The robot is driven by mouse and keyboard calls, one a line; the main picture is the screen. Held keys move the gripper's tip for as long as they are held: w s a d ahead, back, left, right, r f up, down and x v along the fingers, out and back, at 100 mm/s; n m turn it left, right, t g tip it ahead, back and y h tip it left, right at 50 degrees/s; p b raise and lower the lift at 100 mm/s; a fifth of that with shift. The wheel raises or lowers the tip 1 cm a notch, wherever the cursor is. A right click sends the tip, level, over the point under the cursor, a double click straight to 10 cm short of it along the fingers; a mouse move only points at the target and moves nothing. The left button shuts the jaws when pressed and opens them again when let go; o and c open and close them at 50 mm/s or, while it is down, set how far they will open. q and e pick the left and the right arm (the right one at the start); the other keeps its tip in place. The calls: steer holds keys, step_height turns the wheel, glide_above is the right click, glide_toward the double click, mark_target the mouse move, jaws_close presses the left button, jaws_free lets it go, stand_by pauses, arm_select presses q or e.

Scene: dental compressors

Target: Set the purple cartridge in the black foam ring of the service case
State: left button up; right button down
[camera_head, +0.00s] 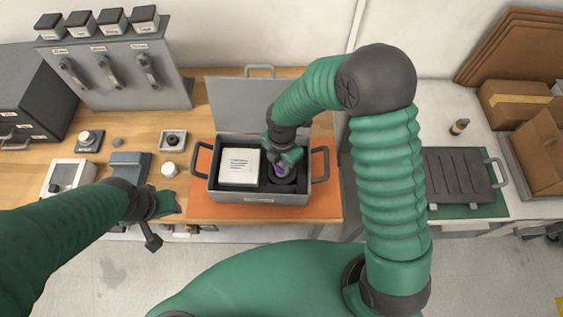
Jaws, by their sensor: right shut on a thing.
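The service case (262,198) stands open on an orange mat, its grey lid (232,98) raised at the back. A white block with printed lines (239,165) fills its left part. The black foam ring (287,186) is in the right part, partly hidden by my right gripper. My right gripper (283,166) reaches down into this part and is shut on the purple cartridge (280,171), of which only a little shows. The cartridge is at the ring; I cannot tell whether it is seated. My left gripper (152,220) is empty at the table's front edge, left of the case; its jaw opening is unclear.
The orange mat (322,208) lies under the case. Small parts, including a white cap (170,169) and a square fitting (173,140), lie to the left. A dark ribbed tray (459,177) and cardboard boxes (520,105) are on the right table.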

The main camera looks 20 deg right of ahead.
steer(key=shift+f+b, duration=0.3)
steer(key=shift+f, duration=0.25)
steer(key=c, duration=1.2)
jaws_free()
steer(key=shift+c, duration=0.2)
steer(key=shift+r, duration=0.1)
step_height(320, 180, up, 11)
steer(key=p, duration=1.1)
